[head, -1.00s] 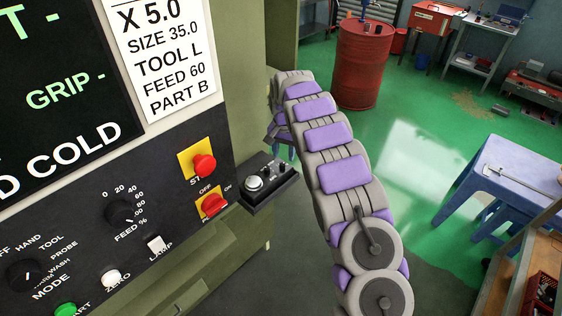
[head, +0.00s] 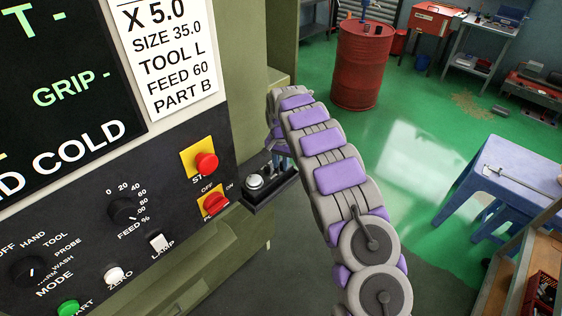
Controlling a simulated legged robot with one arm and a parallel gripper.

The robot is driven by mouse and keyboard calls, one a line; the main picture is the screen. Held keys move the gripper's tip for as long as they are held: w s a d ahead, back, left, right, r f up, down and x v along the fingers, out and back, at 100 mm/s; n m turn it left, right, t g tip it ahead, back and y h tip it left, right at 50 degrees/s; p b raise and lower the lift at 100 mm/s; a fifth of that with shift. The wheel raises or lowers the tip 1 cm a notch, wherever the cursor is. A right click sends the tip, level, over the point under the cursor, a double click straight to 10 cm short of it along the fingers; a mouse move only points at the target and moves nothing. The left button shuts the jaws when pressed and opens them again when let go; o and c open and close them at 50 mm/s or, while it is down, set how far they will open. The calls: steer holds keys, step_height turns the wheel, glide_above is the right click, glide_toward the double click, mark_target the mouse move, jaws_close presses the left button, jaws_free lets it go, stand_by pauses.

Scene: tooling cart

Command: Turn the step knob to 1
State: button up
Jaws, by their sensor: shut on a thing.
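A small black control box (head: 262,199) juts out from the right end of the machine panel. A round silver button (head: 254,182) sits on its near part. My gripper (head: 281,160) is at the far part of this box, mostly hidden behind my own arm. It is shut on a small control there, which appears to be the step knob. The knob itself, its pointer and its scale are hidden, so its setting cannot be read.
The black panel beside it carries a red stop button (head: 206,163), a red power switch (head: 215,203), a feed dial (head: 123,209) and a mode dial (head: 28,271). A red drum (head: 361,68) and a blue stool (head: 506,172) stand on the open green floor to the right.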

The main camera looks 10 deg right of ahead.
steer(key=shift+w+d, duration=0.15)
steer(key=shift+d, duration=0.35)
jaws_close()
steer(key=shift+a+r+n, duration=0.15)
steer(key=shift+r+n, duration=0.05)
steer(key=shift+n, duration=1.1)
steer(key=n, duration=0.6)
steer(key=o, duration=0.7)
jaws_free()
steer(key=shift+c, duration=0.2)
